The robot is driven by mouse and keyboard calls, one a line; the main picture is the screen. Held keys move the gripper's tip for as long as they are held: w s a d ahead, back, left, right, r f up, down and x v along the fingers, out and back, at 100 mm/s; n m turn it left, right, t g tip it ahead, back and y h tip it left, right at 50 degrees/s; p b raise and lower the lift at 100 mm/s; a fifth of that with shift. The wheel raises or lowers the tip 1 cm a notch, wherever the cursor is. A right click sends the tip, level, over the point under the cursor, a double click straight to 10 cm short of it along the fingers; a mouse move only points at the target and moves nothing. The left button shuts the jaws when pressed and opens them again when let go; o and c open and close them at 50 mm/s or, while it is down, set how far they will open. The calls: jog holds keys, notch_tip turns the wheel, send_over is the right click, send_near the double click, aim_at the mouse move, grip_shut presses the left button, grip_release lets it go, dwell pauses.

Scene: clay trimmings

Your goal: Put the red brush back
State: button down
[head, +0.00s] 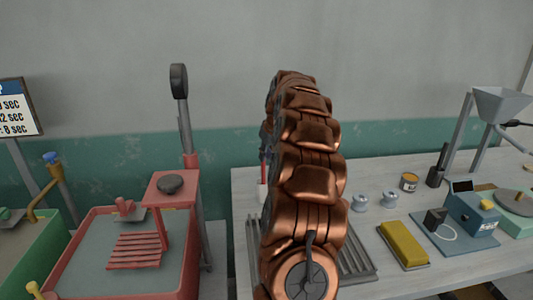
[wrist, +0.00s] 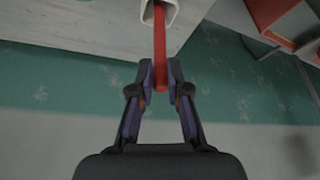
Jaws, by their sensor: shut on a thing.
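The red brush shows as a slim red handle (wrist: 160,48) in the wrist view. My gripper (wrist: 160,76) is shut on it, one finger on each side. The handle runs up the picture to a small white holder (wrist: 172,14) at the table's edge. I cannot tell whether its far end is inside the holder or only over it; the bristles are not visible. In the head view my copper arm hides most of the gripper. A sliver of red brush (head: 264,153) shows left of the arm, above the white holder (head: 262,194).
A red tray (head: 75,270) with a raised stand is left of the pale worktable (head: 375,178), beside a grey post (head: 203,220). On the table's right are a yellow block (head: 403,244), a blue device (head: 471,213), small pots and a tin (head: 409,182). A grooved rack (head: 357,258) lies partly behind my arm.

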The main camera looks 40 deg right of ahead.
jog(key=shift+f, duration=0.15)
jog(key=c, duration=1.1)
grip_release()
jog(key=shift+c, duration=0.2)
jog(key=b+v, duration=0.2)
jog(key=v, duration=1)
jog(key=shift+b, duration=0.3)
